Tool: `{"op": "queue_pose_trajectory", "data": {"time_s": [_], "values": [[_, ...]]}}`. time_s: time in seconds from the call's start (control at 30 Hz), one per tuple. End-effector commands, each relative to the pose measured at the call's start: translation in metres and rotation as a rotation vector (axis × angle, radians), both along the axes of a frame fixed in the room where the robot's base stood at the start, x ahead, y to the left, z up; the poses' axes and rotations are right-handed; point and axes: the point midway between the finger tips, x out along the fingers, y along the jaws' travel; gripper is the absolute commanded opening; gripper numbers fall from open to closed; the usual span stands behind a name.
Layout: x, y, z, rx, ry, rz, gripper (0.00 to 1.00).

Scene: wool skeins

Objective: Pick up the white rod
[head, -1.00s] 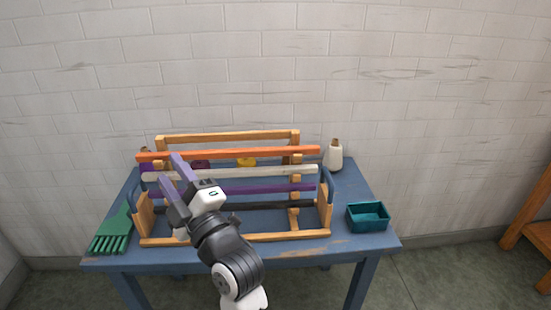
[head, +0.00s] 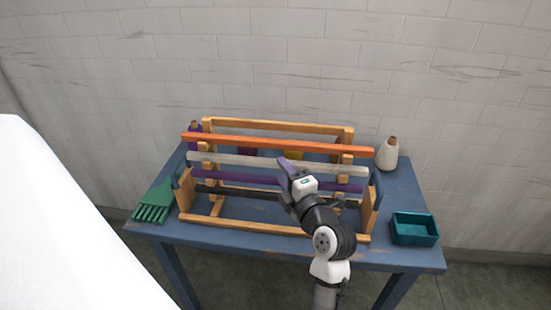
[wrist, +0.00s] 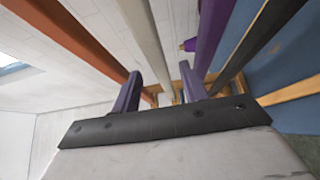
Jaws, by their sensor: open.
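The white rod (head: 230,160) lies level across the wooden rack, below the orange rod (head: 250,143) and above the purple rod (head: 225,178). My gripper (head: 284,180) is open in front of the rack, right of the rod's middle, and hides part of it. In the wrist view the white rod (wrist: 146,35) runs down into the gap between my two purple fingers (wrist: 160,88). The orange rod (wrist: 75,35) is left of the fingers and the purple rod (wrist: 211,35) right. I cannot tell whether the fingers touch the white rod.
A black rod (head: 235,191) sits lowest on the rack (head: 255,226). A large white surface (head: 50,220) fills the left edge.

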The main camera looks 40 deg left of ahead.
Motion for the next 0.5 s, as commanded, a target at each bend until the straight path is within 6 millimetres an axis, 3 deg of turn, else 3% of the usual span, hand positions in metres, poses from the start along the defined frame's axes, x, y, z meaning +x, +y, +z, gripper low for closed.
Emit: {"op": "queue_pose_trajectory", "data": {"time_s": [0.27, 0.5], "values": [[0.007, 0.022, 0.003, 0.000, 0.001, 0.002, 0.44], [0.019, 0.056, 0.004, 0.000, 0.001, 0.001, 0.44]]}}
